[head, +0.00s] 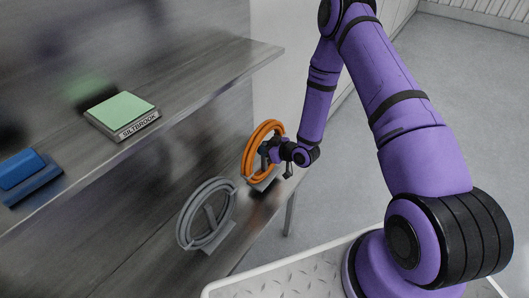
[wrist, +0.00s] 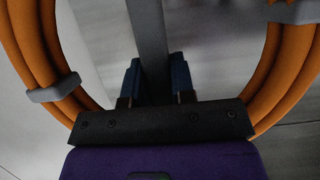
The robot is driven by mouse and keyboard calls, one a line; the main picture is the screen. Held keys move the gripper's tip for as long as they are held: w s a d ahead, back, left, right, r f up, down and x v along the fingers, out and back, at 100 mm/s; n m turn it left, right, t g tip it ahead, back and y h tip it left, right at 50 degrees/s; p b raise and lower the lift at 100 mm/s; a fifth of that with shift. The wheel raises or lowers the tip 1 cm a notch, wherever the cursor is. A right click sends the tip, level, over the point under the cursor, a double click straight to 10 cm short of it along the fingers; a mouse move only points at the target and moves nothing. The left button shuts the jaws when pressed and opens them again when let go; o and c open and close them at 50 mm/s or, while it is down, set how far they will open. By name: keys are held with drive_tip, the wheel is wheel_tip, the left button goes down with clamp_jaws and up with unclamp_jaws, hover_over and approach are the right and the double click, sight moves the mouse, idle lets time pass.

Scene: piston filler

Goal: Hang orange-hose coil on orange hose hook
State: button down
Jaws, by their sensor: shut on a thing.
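The orange-hose coil (head: 250,148) stands upright over a small grey base near the right end of the lower shelf in the head view. In the wrist view its orange loops (wrist: 22,35) curve past both sides of my gripper, with grey clips around them. My gripper (head: 270,153) is at the coil in the head view. In the wrist view my gripper (wrist: 158,80) has its dark blue fingers on either side of a grey bar (wrist: 150,45) across the coil's middle, shut on it. I cannot make out an orange hose hook in either view.
A grey hose coil (head: 183,225) stands on the lower shelf (head: 130,240), left of the orange one. The upper shelf (head: 190,88) overhangs, holding a green-topped block labelled SILTBROOK (head: 122,112) and a blue block (head: 28,175). Open floor (head: 460,90) lies right.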

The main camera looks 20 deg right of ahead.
drive_tip(key=shift+w+d+f, duration=0.1)
drive_tip(key=shift+w+f, duration=0.2)
drive_tip(key=shift+f, duration=0.25)
drive_tip(key=shift+w+d+f, duration=0.1)
drive_tip(key=shift+w+f, duration=0.2)
drive_tip(key=shift+f, duration=0.85)
drive_tip(key=c, duration=1)
unclamp_jaws()
drive_tip(key=shift+o, duration=0.2)
drive_tip(key=shift+f, duration=0.1)
